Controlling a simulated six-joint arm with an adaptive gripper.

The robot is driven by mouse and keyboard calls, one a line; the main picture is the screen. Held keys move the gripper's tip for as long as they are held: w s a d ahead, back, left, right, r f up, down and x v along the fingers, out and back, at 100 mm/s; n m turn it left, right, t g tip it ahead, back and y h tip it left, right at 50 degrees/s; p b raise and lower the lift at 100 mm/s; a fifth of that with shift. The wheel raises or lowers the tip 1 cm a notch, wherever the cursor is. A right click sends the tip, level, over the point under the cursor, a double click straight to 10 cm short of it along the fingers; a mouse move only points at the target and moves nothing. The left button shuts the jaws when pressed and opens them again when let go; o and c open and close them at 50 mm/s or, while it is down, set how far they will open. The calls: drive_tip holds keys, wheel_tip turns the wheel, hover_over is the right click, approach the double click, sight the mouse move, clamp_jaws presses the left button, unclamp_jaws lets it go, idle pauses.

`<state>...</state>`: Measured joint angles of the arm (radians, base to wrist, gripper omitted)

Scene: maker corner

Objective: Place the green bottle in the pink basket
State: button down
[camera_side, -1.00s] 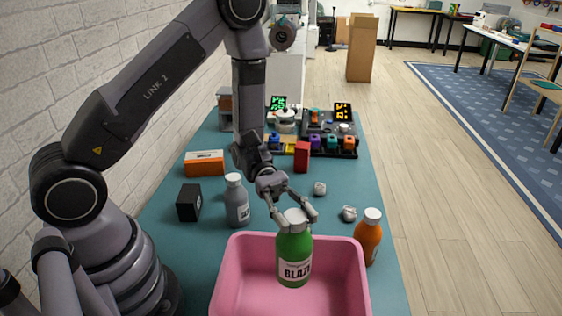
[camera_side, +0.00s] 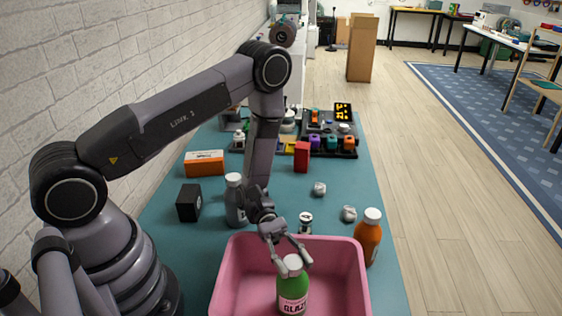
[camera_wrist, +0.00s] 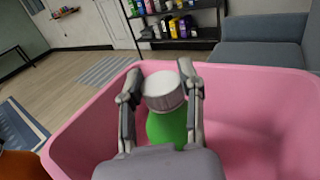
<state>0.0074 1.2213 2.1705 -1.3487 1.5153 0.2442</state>
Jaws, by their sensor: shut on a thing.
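The green bottle (camera_side: 292,287) has a white cap and a pale label, and is upright inside the pink basket (camera_side: 244,262). My gripper (camera_side: 291,266) is shut on the bottle at its cap and neck. In the wrist view the two fingers (camera_wrist: 161,92) press on either side of the white cap, with the bottle's green shoulder (camera_wrist: 167,128) below and the basket's pink wall (camera_wrist: 245,85) around it. The bottle's lower end is hidden in the side view, so I cannot tell whether it touches the basket floor.
An orange bottle (camera_side: 368,238) stands close to the basket's right side. A grey bottle (camera_side: 235,203) and a black box (camera_side: 189,203) stand behind left. Crumpled balls (camera_side: 349,214) and a small can (camera_side: 305,223) lie behind the basket. A red block (camera_side: 301,157) is farther back.

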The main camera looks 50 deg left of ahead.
drive_tip(key=shift+f, duration=0.15)
drive_tip(key=c, duration=0.7)
unclamp_jaws()
